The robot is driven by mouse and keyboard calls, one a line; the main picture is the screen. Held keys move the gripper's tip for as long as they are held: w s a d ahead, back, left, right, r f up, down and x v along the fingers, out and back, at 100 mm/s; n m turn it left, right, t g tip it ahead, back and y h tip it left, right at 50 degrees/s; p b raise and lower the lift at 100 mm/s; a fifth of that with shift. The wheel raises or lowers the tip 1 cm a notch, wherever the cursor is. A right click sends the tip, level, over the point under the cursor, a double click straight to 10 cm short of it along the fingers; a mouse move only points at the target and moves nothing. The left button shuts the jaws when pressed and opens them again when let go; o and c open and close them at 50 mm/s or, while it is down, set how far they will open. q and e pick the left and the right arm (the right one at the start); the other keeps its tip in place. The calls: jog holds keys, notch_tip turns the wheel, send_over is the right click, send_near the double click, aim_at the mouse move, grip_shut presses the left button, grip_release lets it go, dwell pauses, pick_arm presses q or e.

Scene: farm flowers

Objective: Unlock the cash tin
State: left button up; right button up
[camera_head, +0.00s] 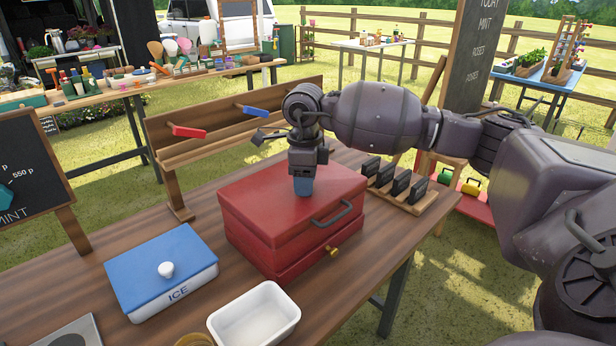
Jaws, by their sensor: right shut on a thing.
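The red cash tin (262,227) stands shut on the wooden table, with a grey handle on its lid and a brass knob or key (332,250) low on its front. My right gripper (304,180) points down over the back part of the lid. It is shut on a small blue piece (304,187), mostly hidden by the jaws; I cannot tell whether the piece touches the lid. My left gripper is not in view.
A blue-lidded ICE box (162,262) and an empty white tray (254,318) stand left and in front of the tin. A wooden rack (230,135) with red and blue handles stands behind. A holder with several dark slabs (397,184) is at the right.

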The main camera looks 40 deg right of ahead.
jog(key=shift+r+m+p, duration=0.25)
jog(key=shift+m+p, duration=0.15)
jog(key=shift+m, duration=0.5)
jog(key=m+p, duration=0.1)
jog(key=m, duration=0.1)
jog(key=shift+m, duration=0.4)
jog(key=m+p, duration=0.2)
jog(key=m, duration=0.1)
jog(key=shift+m, duration=0.3)
jog(key=shift+m+p, duration=0.75)
jog(key=shift+m, duration=0.35)
jog(key=shift+f+m+p, duration=0.1)
jog(key=shift+m+p, duration=0.3)
jog(key=shift+m, duration=0.4)
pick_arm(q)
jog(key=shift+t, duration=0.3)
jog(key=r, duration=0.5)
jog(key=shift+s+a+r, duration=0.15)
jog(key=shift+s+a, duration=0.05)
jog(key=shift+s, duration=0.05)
pick_arm(e)
jog(key=shift+f+m, duration=0.1)
jog(key=shift+m, duration=0.2)
